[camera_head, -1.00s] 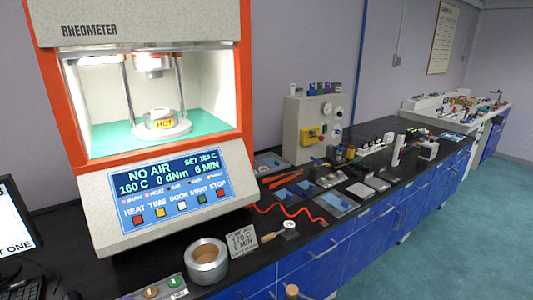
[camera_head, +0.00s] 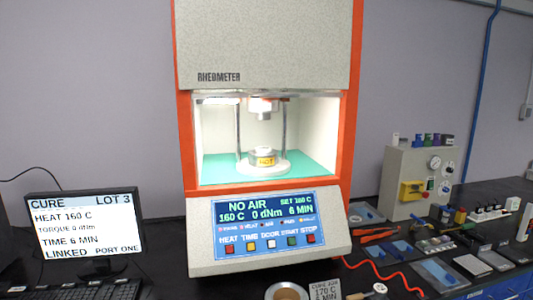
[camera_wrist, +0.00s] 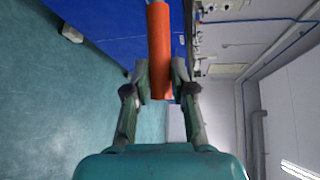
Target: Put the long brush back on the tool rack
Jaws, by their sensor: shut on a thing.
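My gripper (camera_wrist: 160,80) shows in the wrist view, shut on an orange cylindrical handle (camera_wrist: 159,45). I take it for the handle of the long brush; its far end runs out of the top of the view and no bristles show. The handle points away from my gripper, clear of the bench. My gripper is not in the head view. I cannot make out a tool rack for certain in either view.
The rheometer (camera_head: 265,225) stands on the black bench, with a hot die part inside its open chamber. A monitor (camera_head: 85,230) stands at left. A grey valve box (camera_head: 418,180), orange tools (camera_head: 378,235) and a red hose (camera_head: 385,275) are at right. Open floor (camera_wrist: 95,95) shows in the wrist view.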

